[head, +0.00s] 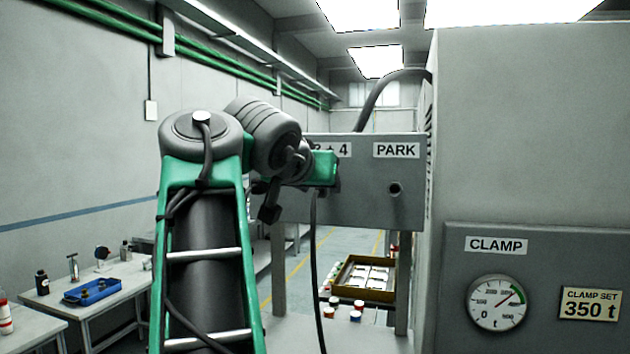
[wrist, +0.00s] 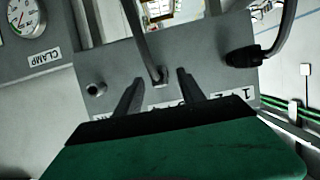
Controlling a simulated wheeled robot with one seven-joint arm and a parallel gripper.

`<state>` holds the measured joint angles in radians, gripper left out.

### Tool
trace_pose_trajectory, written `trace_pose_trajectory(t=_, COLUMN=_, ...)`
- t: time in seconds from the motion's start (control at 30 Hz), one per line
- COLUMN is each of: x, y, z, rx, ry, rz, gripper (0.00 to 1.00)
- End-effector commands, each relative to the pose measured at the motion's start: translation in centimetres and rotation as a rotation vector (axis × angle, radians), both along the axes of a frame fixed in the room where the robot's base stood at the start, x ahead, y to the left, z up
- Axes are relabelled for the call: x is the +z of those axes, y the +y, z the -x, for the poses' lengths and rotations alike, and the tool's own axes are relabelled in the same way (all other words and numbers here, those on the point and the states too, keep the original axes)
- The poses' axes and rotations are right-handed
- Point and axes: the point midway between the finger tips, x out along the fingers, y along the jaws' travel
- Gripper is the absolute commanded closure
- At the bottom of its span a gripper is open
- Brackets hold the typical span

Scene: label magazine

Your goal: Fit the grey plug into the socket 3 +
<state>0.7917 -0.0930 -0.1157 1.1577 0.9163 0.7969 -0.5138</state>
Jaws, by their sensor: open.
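In the wrist view my gripper (wrist: 159,72) has its two dark fingers apart, pointing at the grey socket panel (wrist: 105,72). Between them is the small grey plug (wrist: 160,82) at the end of a grey cable. I cannot tell whether it is fully seated in the panel. The panel label beside the fingers is mostly covered; the head view shows its end, "4" (head: 343,150). In the head view my arm hides the fingers and plug, and a cable (head: 315,270) hangs below the hand. A label starting with "1 +" (wrist: 242,95) shows to the right in the wrist view.
An empty round hole (head: 394,189) lies under the PARK label (head: 396,150). A black plug (wrist: 243,58) on a thick cable sticks out near the "1 +" label. The clamp cabinet (head: 530,130) stands close on the right in the head view. A crate (head: 345,294) is behind, below the panel.

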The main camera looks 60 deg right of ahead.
Motion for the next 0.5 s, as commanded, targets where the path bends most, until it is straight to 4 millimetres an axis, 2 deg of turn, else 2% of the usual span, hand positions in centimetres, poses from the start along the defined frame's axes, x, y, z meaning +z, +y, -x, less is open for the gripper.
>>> trace_pose_trajectory(t=0.1, x=1.4, y=2.5, z=0.2, rx=0.007, ry=-0.004, rz=0.004, gripper=0.54)
trace_pose_trajectory(t=0.23, x=2.1, y=4.8, z=0.5, rx=0.007, ry=-0.004, rz=0.001, gripper=0.54)
trace_pose_trajectory(t=0.37, x=2.3, y=5.9, z=0.8, rx=0.004, ry=-0.001, rz=0.001, gripper=0.54)
trace_pose_trajectory(t=0.5, x=2.2, y=6.2, z=1.0, rx=0.0, ry=0.0, rz=0.0, gripper=0.54)
